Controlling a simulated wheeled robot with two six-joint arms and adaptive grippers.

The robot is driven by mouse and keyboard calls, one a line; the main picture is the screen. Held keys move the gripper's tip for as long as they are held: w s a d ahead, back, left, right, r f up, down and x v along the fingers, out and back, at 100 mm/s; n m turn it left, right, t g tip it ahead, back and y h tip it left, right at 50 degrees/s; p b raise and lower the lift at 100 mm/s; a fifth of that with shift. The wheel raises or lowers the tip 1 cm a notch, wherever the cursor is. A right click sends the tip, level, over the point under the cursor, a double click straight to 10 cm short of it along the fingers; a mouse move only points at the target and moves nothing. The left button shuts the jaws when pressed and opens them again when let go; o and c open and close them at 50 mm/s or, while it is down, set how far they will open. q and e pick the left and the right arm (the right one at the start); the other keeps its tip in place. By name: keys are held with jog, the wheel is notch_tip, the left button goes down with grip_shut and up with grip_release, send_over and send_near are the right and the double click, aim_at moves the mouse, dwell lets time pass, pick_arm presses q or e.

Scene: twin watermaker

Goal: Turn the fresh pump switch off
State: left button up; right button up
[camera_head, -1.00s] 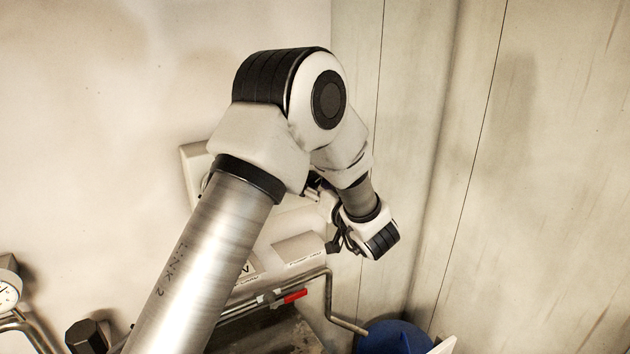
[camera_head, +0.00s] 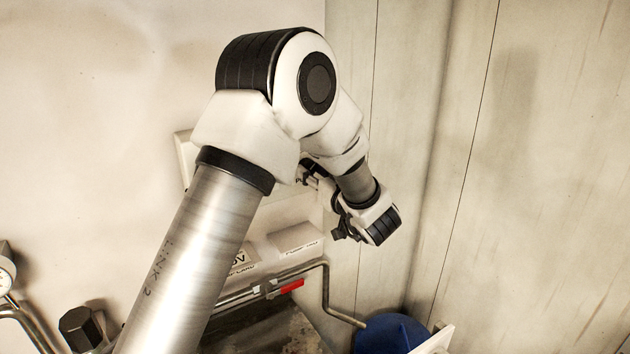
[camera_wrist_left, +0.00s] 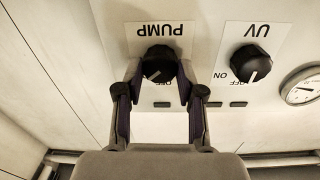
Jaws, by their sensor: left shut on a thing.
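The pump switch (camera_wrist_left: 160,65) is a black round knob with a pale pointer mark, on a white panel. It sits by the word PUMP (camera_wrist_left: 160,29), which is upside down in the left wrist view. My left gripper (camera_wrist_left: 159,85) has its two fingers on either side of this knob, shut on it. In the head view, my left gripper (camera_head: 340,234) is small at the end of the arm, beside the panel. My own arm hides most of the panel and the knob there. My right gripper is in neither view.
A similar black UV knob (camera_wrist_left: 251,63) is right of the pump knob in the left wrist view, with a round gauge (camera_wrist_left: 301,88) beyond. In the head view, a pipe with a red handle (camera_head: 291,286) and a blue object (camera_head: 392,335) lie below the gripper.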

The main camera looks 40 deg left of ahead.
pick_arm(q)
jog(key=n+b, duration=0.2)
jog(key=b, duration=0.1)
jog(key=n+b, duration=0.3)
jog(key=b, duration=0.1)
jog(key=n+b, duration=0.3)
jog(key=shift+f+b, duration=0.25)
jog(key=shift+b, duration=0.1)
jog(key=shift+r+n+b, duration=0.15)
jog(key=shift+n+b, duration=0.65)
jog(key=shift+b, duration=0.1)
jog(key=shift+r+n+b, duration=0.2)
jog(key=shift+n+b, duration=0.1)
jog(key=shift+b, duration=0.05)
jog(key=o, duration=1.1)
jog(key=shift+a, duration=0.1)
jog(key=shift+o, duration=0.2)
jog(key=shift+w+a+f, duration=0.15)
jog(key=v, duration=1.2)
jog(key=shift+f, duration=0.15)
